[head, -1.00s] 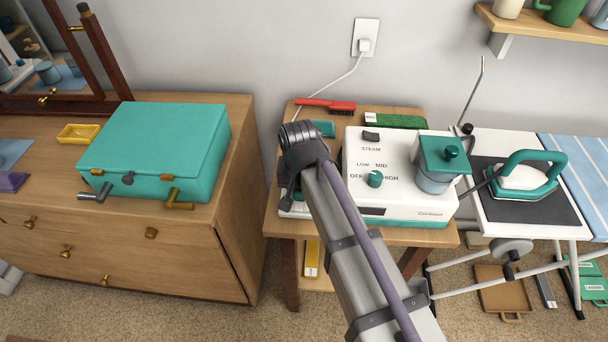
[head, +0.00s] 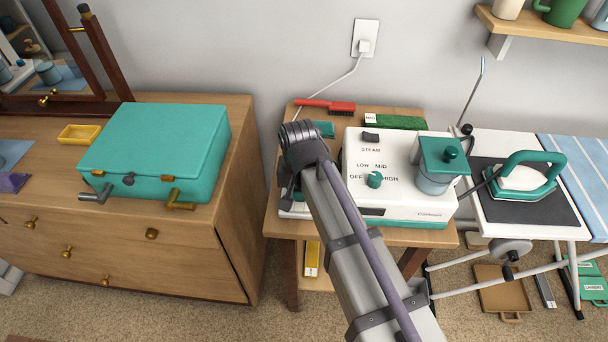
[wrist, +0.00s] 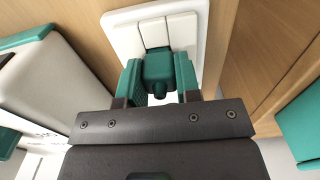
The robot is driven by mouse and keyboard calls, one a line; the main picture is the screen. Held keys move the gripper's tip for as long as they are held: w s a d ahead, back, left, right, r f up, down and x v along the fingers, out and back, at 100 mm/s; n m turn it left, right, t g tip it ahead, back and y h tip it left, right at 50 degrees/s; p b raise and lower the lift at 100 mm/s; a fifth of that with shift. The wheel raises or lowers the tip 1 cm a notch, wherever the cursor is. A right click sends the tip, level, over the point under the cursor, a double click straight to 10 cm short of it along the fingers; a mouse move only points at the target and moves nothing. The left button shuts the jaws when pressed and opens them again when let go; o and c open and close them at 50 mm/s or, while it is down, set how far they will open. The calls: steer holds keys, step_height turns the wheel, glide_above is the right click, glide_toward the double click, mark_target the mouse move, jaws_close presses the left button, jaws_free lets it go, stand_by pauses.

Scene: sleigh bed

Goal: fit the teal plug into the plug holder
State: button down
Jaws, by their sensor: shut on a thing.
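In the wrist view my gripper (wrist: 158,72) is shut on the teal plug (wrist: 157,64), with a green finger on each side of it. The plug is at the near edge of the white plug holder (wrist: 118,30), whose raised white strips show just beyond it. I cannot tell whether the plug touches the holder or has entered it. In the head view my arm hides the plug and most of the gripper. A small white edge low beside my wrist may be the holder.
A white steam station (head: 400,205) with a teal-lidded tank (head: 436,180) stands close right of my wrist on the small wooden table (head: 405,237). A dresser with a teal case (head: 155,150) stands left.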

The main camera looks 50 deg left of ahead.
steer(key=shift+r+p, duration=2.2)
steer(key=shift+p, duration=0.05)
steer(key=shift+w+r, duration=0.1)
steer(key=shift+r, duration=0.1)
steer(key=w+a+r+p, duration=0.3)
steer(key=w+a+p, duration=0.1)
steer(key=w+a, duration=0.5)
steer(key=shift+a+r, duration=0.15)
steer(key=shift+r, duration=0.15)
step_height(320, 180, down, 6)
steer(key=b, duration=0.6)
